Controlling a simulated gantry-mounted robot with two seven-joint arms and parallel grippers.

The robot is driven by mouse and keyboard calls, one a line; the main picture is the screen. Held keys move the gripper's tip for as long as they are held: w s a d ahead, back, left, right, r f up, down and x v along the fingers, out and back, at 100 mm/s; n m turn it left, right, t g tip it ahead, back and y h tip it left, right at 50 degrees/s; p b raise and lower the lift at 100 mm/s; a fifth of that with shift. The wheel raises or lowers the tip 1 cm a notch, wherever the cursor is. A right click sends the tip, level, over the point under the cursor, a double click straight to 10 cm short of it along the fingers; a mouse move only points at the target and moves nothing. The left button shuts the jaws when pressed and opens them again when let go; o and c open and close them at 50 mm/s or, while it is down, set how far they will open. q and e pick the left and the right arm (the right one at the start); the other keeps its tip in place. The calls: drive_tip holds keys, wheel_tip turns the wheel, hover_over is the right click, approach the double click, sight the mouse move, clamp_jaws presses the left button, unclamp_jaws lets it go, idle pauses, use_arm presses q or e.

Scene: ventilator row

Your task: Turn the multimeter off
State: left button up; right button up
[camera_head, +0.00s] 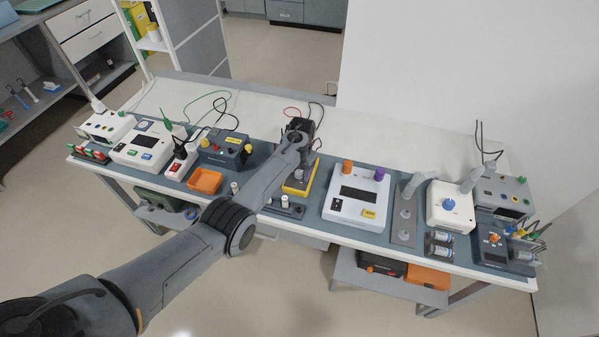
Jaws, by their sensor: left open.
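A yellow-edged handheld device, which looks like the multimeter (300,187), lies on the grey-blue mat in the middle of the bench. My left arm reaches in from the lower left and covers part of the device. My left gripper (303,149) is open above its far end; the fingertips are mostly hidden, and I cannot tell whether they touch it. My right gripper is not in view.
A white device with orange and purple knobs (356,199) stands close to the right. A dark blue box (224,150) and an orange tray (205,181) stand to the left. Thin red and black leads (292,110) lie behind. The bench's back strip (400,145) is clear.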

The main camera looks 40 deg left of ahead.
use_arm(q)
drive_tip(key=c, duration=1)
drive_tip(key=shift+c, duration=0.3)
drive_tip(key=shift+n, duration=1)
drive_tip(key=shift+n+p, duration=0.3)
drive_tip(key=shift+n, duration=0.9)
drive_tip(key=n, duration=0.4)
drive_tip(key=shift+n, duration=0.4)
drive_tip(key=shift+n+g+b, duration=0.3)
drive_tip(key=shift+a, duration=0.1)
